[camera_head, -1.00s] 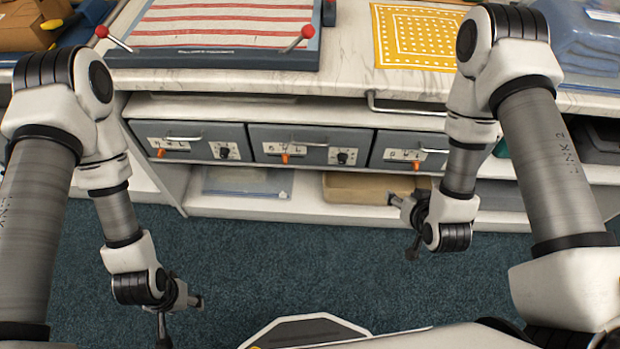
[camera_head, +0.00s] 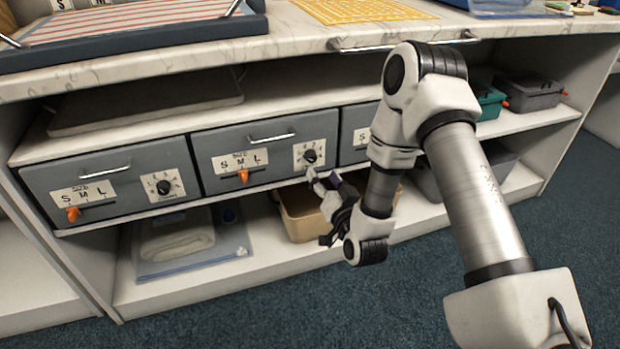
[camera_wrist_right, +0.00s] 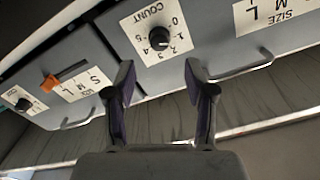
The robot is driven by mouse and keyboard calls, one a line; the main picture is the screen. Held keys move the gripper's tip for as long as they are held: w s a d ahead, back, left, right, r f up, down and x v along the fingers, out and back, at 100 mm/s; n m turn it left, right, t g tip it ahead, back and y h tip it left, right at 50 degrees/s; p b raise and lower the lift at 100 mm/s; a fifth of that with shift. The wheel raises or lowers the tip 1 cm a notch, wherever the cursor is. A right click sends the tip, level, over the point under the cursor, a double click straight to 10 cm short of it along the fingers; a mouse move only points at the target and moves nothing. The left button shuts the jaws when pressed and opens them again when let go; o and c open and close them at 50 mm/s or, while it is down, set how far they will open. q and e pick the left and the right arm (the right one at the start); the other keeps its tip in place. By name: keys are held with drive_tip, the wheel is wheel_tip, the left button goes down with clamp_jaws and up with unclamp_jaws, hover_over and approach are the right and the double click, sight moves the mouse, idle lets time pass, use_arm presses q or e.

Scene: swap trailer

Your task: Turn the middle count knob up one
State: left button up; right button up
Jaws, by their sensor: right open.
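The middle count knob (camera_head: 310,156) is a small black dial on a white number plate, at the right of the middle grey drawer's front (camera_head: 220,182). In the right wrist view the knob (camera_wrist_right: 159,38) and its plate appear upside down; I cannot surely read its setting. My right gripper (camera_head: 328,187) is just below and in front of the knob. In the wrist view its two fingers (camera_wrist_right: 158,78) are spread apart, with the knob beyond the tips and between their lines, apparently untouched. My left gripper is not in view.
An orange size slider (camera_head: 243,176) and a bar handle (camera_head: 271,139) share the middle drawer. The left drawer (camera_head: 110,185) has its own knob (camera_head: 163,187). A tan bin (camera_head: 300,212) and a clear bag (camera_head: 190,240) lie on the shelf below. A marble counter overhangs above.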

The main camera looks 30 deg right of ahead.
sight(314, 160)
drive_tip(key=b+x, duration=0.1)
drive_tip(key=x, duration=0.5)
drive_tip(key=shift+b, duration=0.4)
drive_tip(key=shift+w+d, duration=0.15)
drive_tip(key=shift+w, duration=0.15)
clamp_jaws()
drive_tip(key=shift+m, duration=0.5)
drive_tip(key=m, duration=0.3)
drive_tip(key=shift+m, duration=0.3)
drive_tip(key=shift+f+m+b, duration=0.1)
drive_tip(key=shift+m+b, duration=0.4)
drive_tip(key=shift+m, duration=1.6)
